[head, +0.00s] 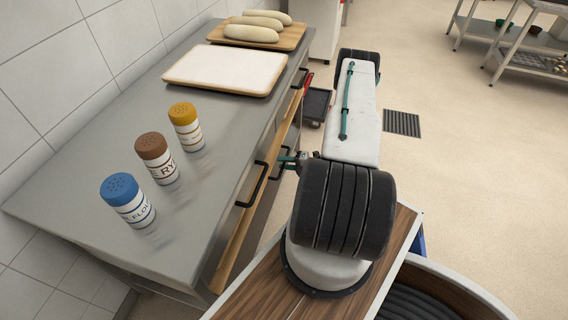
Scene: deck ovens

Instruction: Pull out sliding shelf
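The grey counter (100,125) stands along the left wall. Under its top runs a light wooden shelf edge (238,252), only its long front side showing. Dark bar handles stick out along this side, one nearer (253,186) and one farther (300,79). My gripper (287,160) shows as a small dark and teal shape beside the counter front, just right of the nearer handle. My arm's thick dark joint and white link hide much of what is around it. I cannot tell whether its fingers touch a handle, or whether they are open or shut.
On the counter stand shakers with blue (129,202), brown (157,160) and yellow (186,128) lids, a pale-topped board (226,70) and a board with loaves (260,37). A dark wheeled tray (315,105) stands beyond the arm. The floor at right is open.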

